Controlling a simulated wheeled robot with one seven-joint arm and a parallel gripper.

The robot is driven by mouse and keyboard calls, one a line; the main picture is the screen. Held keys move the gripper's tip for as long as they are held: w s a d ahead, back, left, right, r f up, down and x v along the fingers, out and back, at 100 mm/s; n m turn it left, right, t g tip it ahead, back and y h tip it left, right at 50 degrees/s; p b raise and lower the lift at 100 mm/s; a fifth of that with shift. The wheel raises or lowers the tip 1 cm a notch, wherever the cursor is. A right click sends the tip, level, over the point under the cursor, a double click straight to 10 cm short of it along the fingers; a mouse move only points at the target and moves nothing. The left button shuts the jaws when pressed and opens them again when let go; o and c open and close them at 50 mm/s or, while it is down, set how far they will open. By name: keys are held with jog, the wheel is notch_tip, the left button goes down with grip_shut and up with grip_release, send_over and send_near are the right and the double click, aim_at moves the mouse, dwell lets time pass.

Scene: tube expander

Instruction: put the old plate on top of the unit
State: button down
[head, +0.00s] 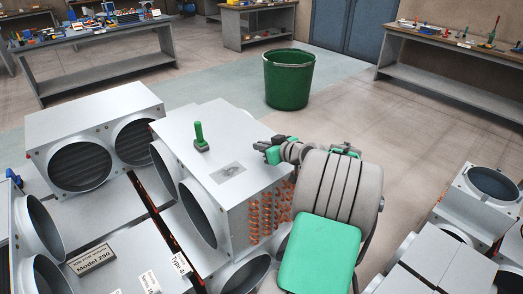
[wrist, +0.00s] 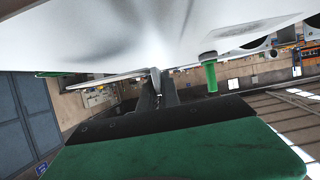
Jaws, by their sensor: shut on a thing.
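The unit (head: 222,128) is a pale grey metal box in the middle of the head view, with round flanges at left and copper tube ends on its right side. My gripper (head: 268,148) is at the right edge of its top. In the wrist view my gripper (wrist: 156,84) is shut on a thin grey edge, apparently the old plate, seen almost edge-on. Its full outline is not clear, and I cannot tell whether it touches the unit. A green-handled tool (head: 200,137) stands upright on the unit; it also shows in the wrist view (wrist: 211,76).
Another fan unit (head: 95,110) stands close at left, with a Model 250 sign (head: 91,258) in front. More units (head: 440,262) stand at lower right. A green bin (head: 288,80) is behind. The floor between bin and right workbench (head: 455,50) is clear.

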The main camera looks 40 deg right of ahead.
notch_tip(320, 180, down, 2)
jog(key=shift+f+p, duration=0.2)
jog(key=shift+p, duration=0.15)
jog(key=shift+f+b, duration=0.3)
jog(key=shift+b, duration=0.1)
jog(key=c, duration=1.6)
grip_release()
jog(key=shift+s+r, duration=0.1)
jog(key=shift+r+p, duration=0.25)
jog(key=shift+p, duration=0.1)
jog(key=shift+s+d, duration=0.1)
jog(key=shift+s, duration=0.25)
jog(key=b+v, duration=0.2)
jog(key=v, duration=0.9)
jog(key=shift+s+r, duration=0.1)
jog(key=shift+r, duration=0.1)
